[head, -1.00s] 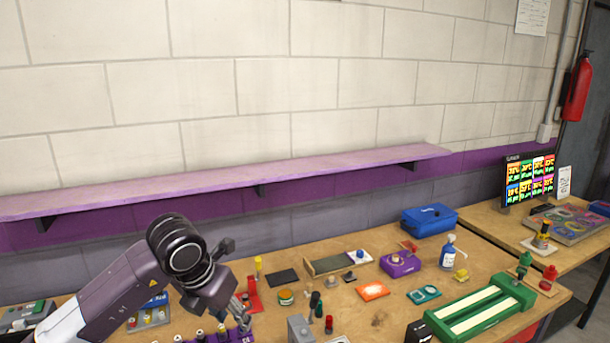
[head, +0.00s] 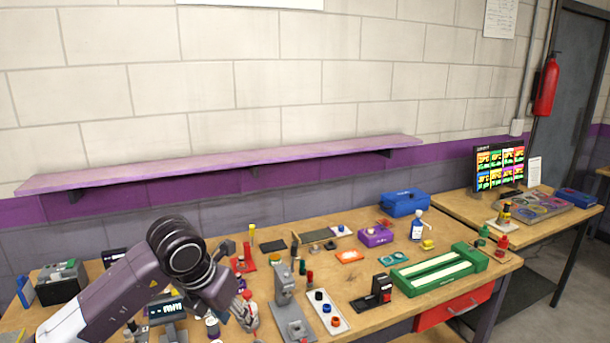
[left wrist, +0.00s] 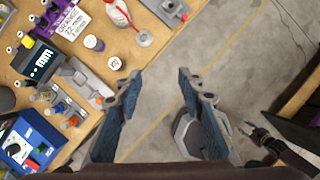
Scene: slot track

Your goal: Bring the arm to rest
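My left gripper (head: 243,313) hangs over the front left part of the wooden workbench in the head view, at the end of my bent left arm. The bench edge lies to the left of the fingers there. A dark claw-like shape (left wrist: 262,136) at the lower right of the wrist view looks like my right gripper; its finger state is unclear. The head view does not show my right arm.
The workbench (head: 345,285) holds many small items. A green track (head: 440,268) with two pale slots lies at its right end. A grey stand (head: 287,300) and a white tray with knobs (head: 326,313) are right of the left gripper. A purple shelf (head: 215,163) runs along the wall.

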